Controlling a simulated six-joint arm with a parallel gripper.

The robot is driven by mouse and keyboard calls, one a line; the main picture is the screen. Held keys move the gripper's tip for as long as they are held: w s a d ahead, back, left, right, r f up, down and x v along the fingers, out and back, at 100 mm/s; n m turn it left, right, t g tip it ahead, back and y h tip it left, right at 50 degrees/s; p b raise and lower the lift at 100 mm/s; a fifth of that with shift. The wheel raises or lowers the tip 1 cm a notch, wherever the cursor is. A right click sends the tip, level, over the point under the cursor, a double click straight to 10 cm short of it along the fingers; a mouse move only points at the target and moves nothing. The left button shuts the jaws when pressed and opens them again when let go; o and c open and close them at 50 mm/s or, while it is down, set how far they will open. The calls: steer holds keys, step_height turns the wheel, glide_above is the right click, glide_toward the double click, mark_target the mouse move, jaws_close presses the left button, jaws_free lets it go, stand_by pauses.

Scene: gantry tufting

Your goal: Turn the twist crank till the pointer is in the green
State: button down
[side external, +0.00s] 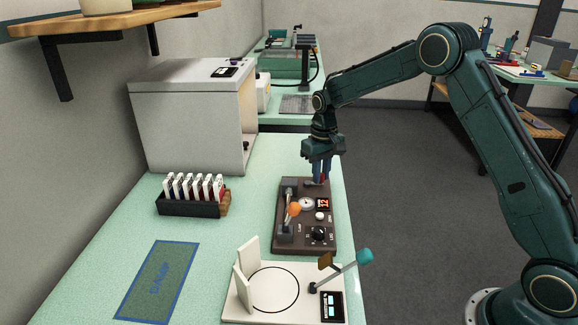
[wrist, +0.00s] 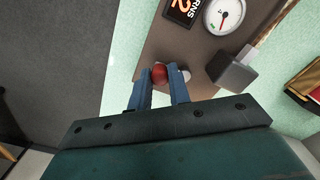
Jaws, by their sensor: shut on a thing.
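My gripper (side external: 320,181) reaches down over the far end of a brown panel (side external: 318,240). In the wrist view its two blue fingers (wrist: 162,84) are shut on the red crank knob (wrist: 160,72); the rest of the crank is mostly hidden. A round white dial (wrist: 223,15) on the panel has a red pointer and a small green mark near its lower left rim. The pointer aims toward the lower rim in this view and looks beside the green mark, though it is small. An orange-digit TURNS display (wrist: 182,8) appears to show 2.
An orange-knobbed lever (side external: 293,209) and a black selector knob (side external: 319,233) are on the same panel. Nearer stands a white base (side external: 250,308) with a teal-tipped lever (side external: 364,256).

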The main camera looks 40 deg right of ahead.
stand_by(0.4)
steer(key=c, duration=1.3)
jaws_free()
step_height(320, 180, up, 14)
